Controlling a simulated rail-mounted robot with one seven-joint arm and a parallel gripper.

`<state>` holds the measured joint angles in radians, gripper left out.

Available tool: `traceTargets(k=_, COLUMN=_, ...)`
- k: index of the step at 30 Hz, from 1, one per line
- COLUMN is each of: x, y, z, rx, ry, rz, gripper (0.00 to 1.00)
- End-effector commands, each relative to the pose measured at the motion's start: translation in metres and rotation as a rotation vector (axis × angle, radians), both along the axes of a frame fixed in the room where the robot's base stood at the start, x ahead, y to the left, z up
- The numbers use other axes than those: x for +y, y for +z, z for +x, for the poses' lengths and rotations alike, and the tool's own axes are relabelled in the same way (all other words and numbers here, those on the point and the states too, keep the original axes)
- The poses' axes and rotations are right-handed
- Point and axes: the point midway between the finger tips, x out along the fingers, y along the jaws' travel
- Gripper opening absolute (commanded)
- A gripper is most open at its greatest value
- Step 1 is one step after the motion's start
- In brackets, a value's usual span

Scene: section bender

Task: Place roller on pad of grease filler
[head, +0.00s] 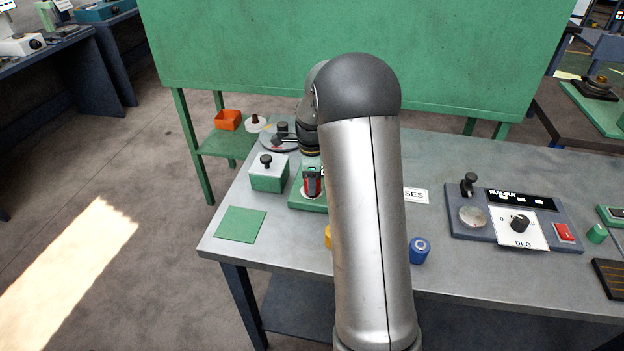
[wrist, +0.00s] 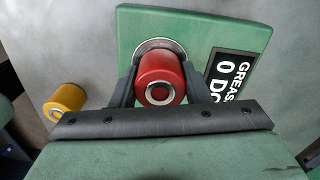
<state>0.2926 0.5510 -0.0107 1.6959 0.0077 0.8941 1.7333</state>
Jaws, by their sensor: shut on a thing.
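A red roller (wrist: 160,68) is between the two fingers of my gripper (wrist: 162,82) in the wrist view. The gripper is shut on it. The roller also shows in the head view (head: 312,182), upright over the green grease filler (head: 297,200). In the wrist view the filler (wrist: 190,30) carries a round metal pad (wrist: 143,50), partly hidden behind the roller. The roller overlaps the pad's lower right part in that view. I cannot tell whether the roller touches the pad. The filler's dark display with white lettering (wrist: 228,72) is at its right.
A yellow roller (wrist: 67,98) and a blue roller (head: 419,252) stand on the grey table (head: 300,255). A green box with a black knob (head: 268,180) and a flat green square (head: 241,224) are left. A run-out gauge panel (head: 490,232) is right. My arm hides the table's middle.

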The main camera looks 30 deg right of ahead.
Motion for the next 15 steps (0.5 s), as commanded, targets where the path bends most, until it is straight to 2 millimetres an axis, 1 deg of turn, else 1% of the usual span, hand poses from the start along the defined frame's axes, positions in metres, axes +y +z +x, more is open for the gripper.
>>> traceTargets(k=4, x=-0.0002, y=-0.0041, z=0.0001, rx=-0.001, ry=0.000, rz=0.000, gripper=0.06)
traceTargets(k=5, x=-0.0002, y=-0.0036, z=-0.0001, rx=0.000, ry=0.000, rz=0.000, gripper=0.48)
traceTargets(k=6, x=-0.0003, y=-0.0031, z=-0.0001, rx=0.000, ry=0.000, rz=0.000, gripper=0.59)
traceTargets(k=7, x=-0.0003, y=-0.0031, z=-0.0001, rx=0.000, ry=0.000, rz=0.000, gripper=0.64)
traceTargets(k=15, x=-0.0003, y=-0.0020, z=-0.0001, rx=0.000, ry=0.000, rz=0.000, gripper=0.64)
